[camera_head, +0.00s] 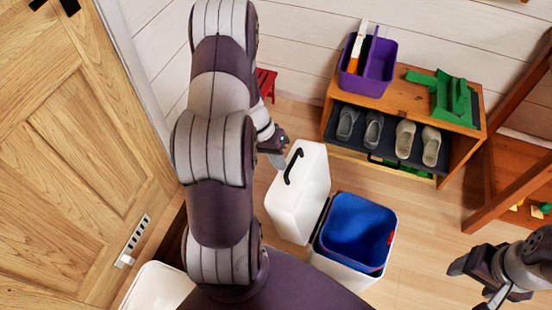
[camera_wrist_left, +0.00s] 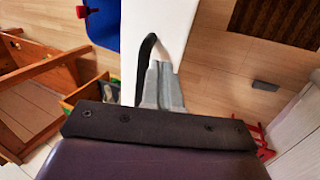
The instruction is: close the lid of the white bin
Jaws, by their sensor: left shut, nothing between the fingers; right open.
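The white bin (camera_head: 341,272) stands on the floor with a blue inner bucket (camera_head: 358,232) inside it. Its white lid (camera_head: 300,205) is swung open to the left of the bucket and has a black handle (camera_head: 290,166). In the left wrist view the lid (camera_wrist_left: 172,28) runs up the middle, with the handle (camera_wrist_left: 142,68) beside the fingers and the bucket (camera_wrist_left: 103,20) at upper left. My left gripper (camera_head: 279,158) is shut and empty, close to the lid's handle end; it also shows in the left wrist view (camera_wrist_left: 161,72). Whether it touches the lid is unclear. My right gripper (camera_head: 470,280) is open at lower right, away from the bin.
A wooden shoe rack (camera_head: 398,100) with shoes, a purple caddy (camera_head: 368,64) and a green object (camera_head: 450,98) stands behind. A red stool (camera_head: 266,82) is near the wall. A wooden door (camera_head: 85,150) is at left. Floor right of the bin is clear.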

